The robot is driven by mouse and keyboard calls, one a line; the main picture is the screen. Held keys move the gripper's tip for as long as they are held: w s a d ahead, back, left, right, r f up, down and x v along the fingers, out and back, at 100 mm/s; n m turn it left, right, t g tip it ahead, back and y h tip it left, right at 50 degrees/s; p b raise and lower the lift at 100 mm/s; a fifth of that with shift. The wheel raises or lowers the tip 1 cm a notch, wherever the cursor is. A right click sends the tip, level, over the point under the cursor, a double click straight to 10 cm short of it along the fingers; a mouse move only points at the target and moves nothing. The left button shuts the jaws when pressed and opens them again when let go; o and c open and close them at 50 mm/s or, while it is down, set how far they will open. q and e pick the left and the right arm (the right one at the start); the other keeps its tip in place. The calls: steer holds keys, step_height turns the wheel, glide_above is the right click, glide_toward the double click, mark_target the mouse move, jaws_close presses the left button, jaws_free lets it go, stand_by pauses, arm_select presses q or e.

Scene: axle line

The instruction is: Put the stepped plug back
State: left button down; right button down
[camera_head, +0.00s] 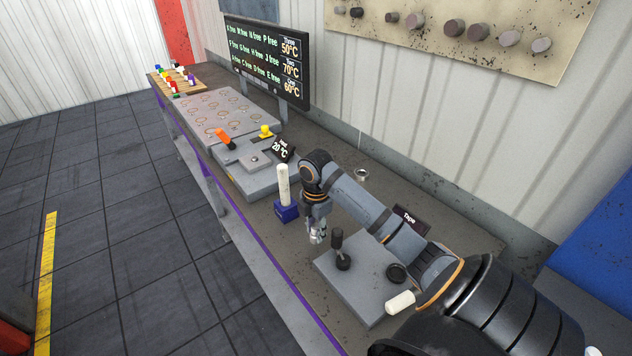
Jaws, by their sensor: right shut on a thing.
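My right gripper (317,236) points down over the bench, left of the grey plate. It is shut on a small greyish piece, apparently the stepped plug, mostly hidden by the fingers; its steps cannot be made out. The grey plate (341,289) lies in front of a small dark sign reading "Tape" (408,216). A black knobbed piece (338,240) stands upright on the plate, just right of my gripper. A black round piece (397,273) and a white rounded cylinder (400,302) show at the plate's right side. My left gripper is out of view.
A blue block (287,212) holding an upright white cylinder (283,184) stands left of my gripper. Beyond is a grey fixture (252,181) with orange and yellow knobs. A metal ring (362,175) lies behind my arm. A display (268,61) stands at the back.

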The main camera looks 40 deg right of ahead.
steer(key=shift+w+d+f, duration=0.15)
steer(key=shift+f, duration=0.15)
step_height(320, 180, down, 2)
steer(key=shift+f+p, duration=0.25)
steer(key=shift+p, duration=0.45)
steer(key=shift+f, duration=0.35)
steer(key=shift+f, duration=0.15)
steer(key=c, duration=1)
jaws_free()
